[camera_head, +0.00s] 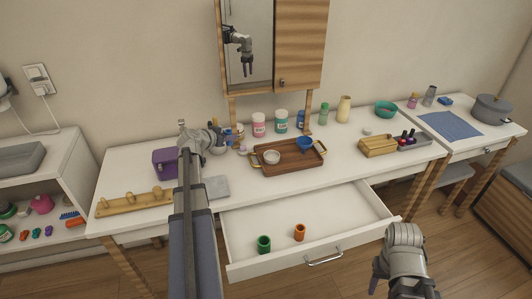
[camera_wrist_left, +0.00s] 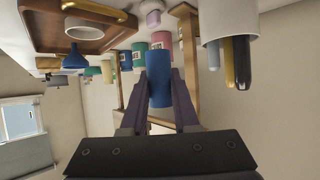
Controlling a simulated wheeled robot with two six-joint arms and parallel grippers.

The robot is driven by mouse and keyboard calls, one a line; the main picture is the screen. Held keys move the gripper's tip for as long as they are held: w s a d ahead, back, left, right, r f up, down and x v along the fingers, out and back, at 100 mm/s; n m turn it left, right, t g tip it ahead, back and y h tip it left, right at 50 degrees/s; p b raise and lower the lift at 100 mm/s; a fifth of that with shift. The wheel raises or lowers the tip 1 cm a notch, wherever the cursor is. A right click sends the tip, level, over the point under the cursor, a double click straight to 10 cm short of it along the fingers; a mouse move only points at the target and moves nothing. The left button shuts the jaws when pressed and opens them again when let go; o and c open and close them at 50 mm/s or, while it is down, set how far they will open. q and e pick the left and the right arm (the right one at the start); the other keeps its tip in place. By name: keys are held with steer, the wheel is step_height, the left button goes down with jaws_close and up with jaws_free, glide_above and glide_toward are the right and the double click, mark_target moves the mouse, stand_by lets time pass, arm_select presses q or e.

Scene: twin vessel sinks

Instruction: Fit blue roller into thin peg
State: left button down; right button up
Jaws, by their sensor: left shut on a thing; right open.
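The blue roller (camera_wrist_left: 158,86) is held between the fingers of my left gripper (camera_wrist_left: 158,78), clear of the jars behind it in the left wrist view. The wooden peg board (camera_head: 135,204) lies at the counter's left front, with upright pegs of differing thickness, all bare. I cannot tell surely which is thinnest. My right gripper (camera_head: 383,284) is open and empty at the lower right, before the drawer.
The open drawer (camera_head: 345,214) holds a green roller (camera_head: 263,244) and an orange roller (camera_head: 299,232). A brown tray (camera_head: 290,166), a purple box (camera_head: 166,163) and a grey slab (camera_head: 216,187) are on the counter. A white pen cup (camera_wrist_left: 229,25) stands close to my left gripper.

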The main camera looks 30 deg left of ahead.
mark_target(232, 164)
arm_select(q)
steer(key=shift+f+b, duration=4.75)
steer(key=shift+f, duration=0.15)
